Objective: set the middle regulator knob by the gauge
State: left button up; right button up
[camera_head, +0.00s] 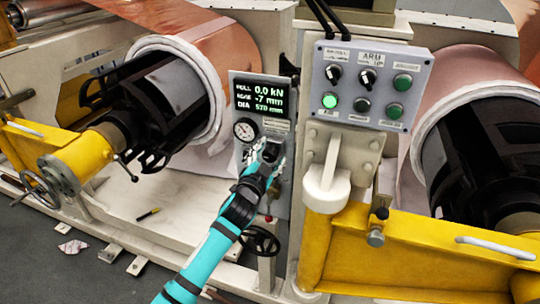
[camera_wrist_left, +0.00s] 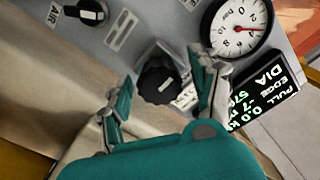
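The black ribbed regulator knob (camera_wrist_left: 158,82) sits on the grey panel (camera_wrist_left: 125,60) in the left wrist view. My left gripper (camera_head: 268,153) is at the panel below the display in the head view and hides the knob there. In the left wrist view its two teal fingers stand apart, one on each side of the knob. Gaps show between fingers and knob, so it looks open. The round gauge (camera_head: 246,130) is left of the gripper; it also shows in the left wrist view (camera_wrist_left: 233,32), with a red needle. My right gripper is not in view.
A display (camera_head: 262,97) reads 0.0 kN, -7 mm and 578 mm. A switch marked AIR (camera_wrist_left: 92,12) is on the same panel. A control box (camera_head: 370,88) with a lit green button is to the right. A handwheel (camera_head: 262,241) and yellow arm (camera_head: 420,250) are lower down.

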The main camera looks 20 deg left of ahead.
pick_arm(q)
jog(key=shift+s+f, duration=0.1)
jog(key=shift+s, duration=0.25)
jog(key=s, duration=1.1)
jog(key=shift+s+a, duration=0.15)
jog(key=shift+a, duration=0.05)
jog(key=s+a+f+n+g, duration=0.1)
jog(key=s+f+g, duration=0.2)
jog(key=f, duration=1)
jog(key=s+f+g+b, duration=0.1)
jog(key=s+f+g, duration=0.15)
jog(key=f, duration=0.95)
jog(key=s+a+f+n+g, duration=0.1)
jog(key=s+f+g, duration=0.25)
jog(key=f, duration=0.95)
jog(key=s+f+n+g+b, duration=0.1)
jog(key=s+f+g, duration=0.3)
jog(key=s+f, duration=1.45)
jog(key=s+f+g, duration=0.2)
jog(key=s+f, duration=0.1)
jog(key=s, duration=0.7)
jog(key=s+a+f+n+g, duration=0.1)
jog(key=s+f+g, duration=0.1)
jog(key=s, duration=0.8)
jog(key=shift+s+f+n+y, duration=0.3)
jog(key=shift+s+f, duration=0.1)
jog(key=shift+f, duration=0.45)
jog(key=shift+a, duration=0.1)
